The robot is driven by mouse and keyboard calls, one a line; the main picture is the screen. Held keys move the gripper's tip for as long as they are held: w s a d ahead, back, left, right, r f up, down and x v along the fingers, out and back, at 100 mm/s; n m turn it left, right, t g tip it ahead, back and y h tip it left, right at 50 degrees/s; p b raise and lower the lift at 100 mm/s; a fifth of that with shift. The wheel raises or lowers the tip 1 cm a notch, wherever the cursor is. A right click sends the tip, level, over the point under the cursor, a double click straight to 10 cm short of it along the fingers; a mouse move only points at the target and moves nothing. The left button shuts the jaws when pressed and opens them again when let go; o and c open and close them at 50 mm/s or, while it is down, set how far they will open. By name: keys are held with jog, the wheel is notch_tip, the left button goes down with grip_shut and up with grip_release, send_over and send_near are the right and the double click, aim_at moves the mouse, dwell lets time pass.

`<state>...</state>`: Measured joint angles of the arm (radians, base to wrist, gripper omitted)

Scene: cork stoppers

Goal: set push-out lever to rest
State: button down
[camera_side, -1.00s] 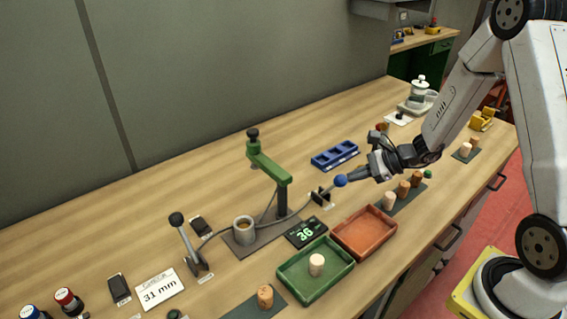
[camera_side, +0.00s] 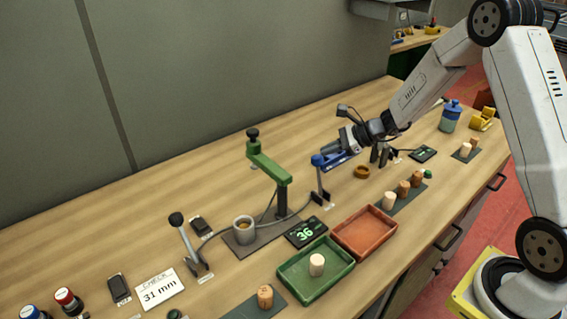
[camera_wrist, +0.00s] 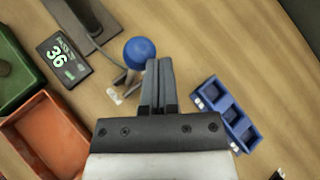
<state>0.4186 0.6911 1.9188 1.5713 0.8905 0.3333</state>
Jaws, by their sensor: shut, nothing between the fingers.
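The lever with the blue ball knob (camera_side: 317,160) stands nearly upright on its small dark base behind the digital display. The knob also shows in the wrist view (camera_wrist: 140,53). My gripper (camera_side: 324,150) is shut and empty, with its fingertips close by the knob; in the wrist view the fingertips (camera_wrist: 158,63) lie just right of it. I cannot tell whether they touch. A second lever with a black knob (camera_side: 176,219) leans left on its base at the left. The labels at both levers are too small to read.
A green press (camera_side: 268,166) stands over a grey cup (camera_side: 244,231), left of the blue-knob lever. The display (camera_side: 305,232) reads 36. A green tray (camera_side: 343,282) and an orange tray (camera_side: 371,249) lie in front. A blue compartment tray (camera_wrist: 224,113) lies right of my fingers.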

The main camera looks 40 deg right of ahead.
jog(key=shift+w+f, duration=0.3)
jog(key=shift+w, duration=0.65)
jog(key=shift+w+f, duration=0.3)
jog(key=shift+w, duration=0.6)
jog(key=shift+r, duration=0.2)
jog(key=shift+r, duration=0.6)
jog(key=shift+d, duration=0.15)
jog(key=s+d+r, duration=0.2)
jog(key=d+r, duration=0.6)
jog(key=r, duration=0.1)
jog(key=shift+d+r, duration=0.2)
jog(key=shift+d, duration=0.2)
jog(key=shift+a, duration=0.1)
